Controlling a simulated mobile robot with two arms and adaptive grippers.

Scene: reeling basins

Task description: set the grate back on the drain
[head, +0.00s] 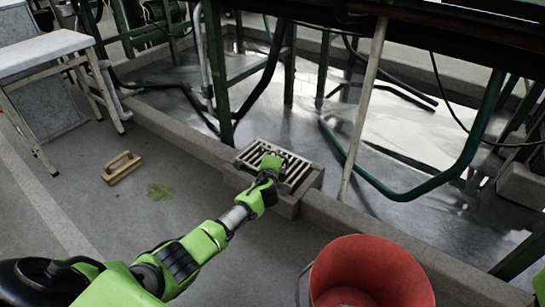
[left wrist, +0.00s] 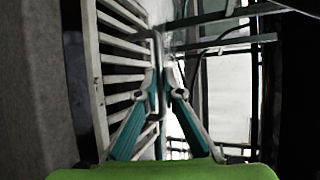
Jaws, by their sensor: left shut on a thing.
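The grate (head: 297,172) is a pale slatted metal panel at the middle of the head view. It lies roughly level over the stone drain surround (head: 287,207) in the curb; I cannot tell whether it rests on it or hangs just above. My left gripper (head: 270,168) reaches over its near side and hides part of the slats. In the left wrist view the grate (left wrist: 92,70) fills the left side, and the teal fingers (left wrist: 163,88) are shut on its raised handle bar. The drain opening is hidden. My right gripper is not in view.
A red bucket (head: 370,272) stands close at the front right. A white-topped table (head: 40,50) stands far left. Beyond the curb are wet floor, green frame legs and hoses (head: 420,188).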

